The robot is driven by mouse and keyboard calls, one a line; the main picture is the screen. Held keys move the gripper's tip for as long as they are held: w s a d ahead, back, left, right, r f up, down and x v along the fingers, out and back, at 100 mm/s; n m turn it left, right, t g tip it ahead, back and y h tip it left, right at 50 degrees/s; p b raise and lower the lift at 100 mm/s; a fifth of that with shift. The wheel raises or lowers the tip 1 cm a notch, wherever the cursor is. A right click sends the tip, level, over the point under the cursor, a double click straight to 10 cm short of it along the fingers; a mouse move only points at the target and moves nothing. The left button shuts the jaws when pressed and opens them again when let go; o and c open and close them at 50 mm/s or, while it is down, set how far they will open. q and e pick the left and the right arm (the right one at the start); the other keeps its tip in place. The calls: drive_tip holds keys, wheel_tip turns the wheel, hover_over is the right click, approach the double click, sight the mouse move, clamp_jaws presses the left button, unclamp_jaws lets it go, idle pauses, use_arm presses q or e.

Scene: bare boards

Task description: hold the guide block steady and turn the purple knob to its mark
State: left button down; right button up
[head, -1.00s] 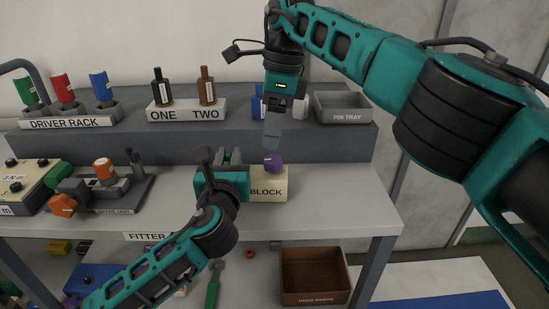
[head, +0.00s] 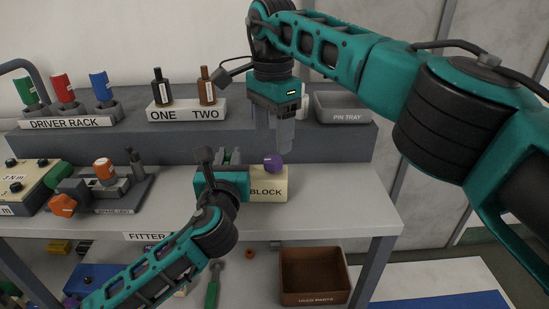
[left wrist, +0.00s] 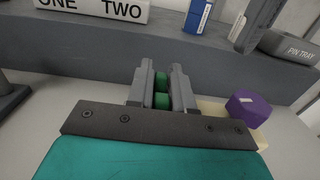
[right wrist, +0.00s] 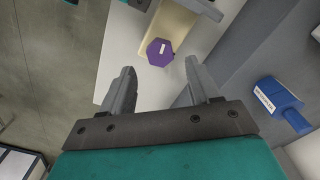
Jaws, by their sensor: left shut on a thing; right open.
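The cream guide block (head: 270,190), its label partly hidden to read "BLOCK", sits on the bench top. The purple knob (head: 273,163) stands on it; it has a white mark in the right wrist view (right wrist: 159,52). My left gripper (left wrist: 162,92) is at the block's left end, shut on a green part between its fingers. How that part joins the block is hidden. My right gripper (head: 285,145) is open and empty, above and slightly right of the knob, apart from it. In the right wrist view the knob shows beyond the fingertips, roughly between them.
A raised shelf behind holds a driver rack (head: 65,123), bottles on a ONE/TWO stand (head: 187,113), a blue bottle (right wrist: 280,100) and a pin tray (head: 344,116). An orange-knobbed fixture (head: 105,185) stands left. Bench right of the block is clear.

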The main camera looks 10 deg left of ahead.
sight(273, 159)
drive_tip(key=shift+f, duration=2.4)
drive_tip(key=c, duration=1)
drive_tip(key=m, duration=0.4)
drive_tip(key=shift+m, duration=0.4)
drive_tip(key=m, duration=0.8)
drive_tip(key=shift+m, duration=0.4)
drive_tip(key=m, duration=0.4)
drive_tip(key=o, duration=0.6)
drive_tip(key=shift+m, duration=0.5)
drive_tip(key=o, duration=0.4)
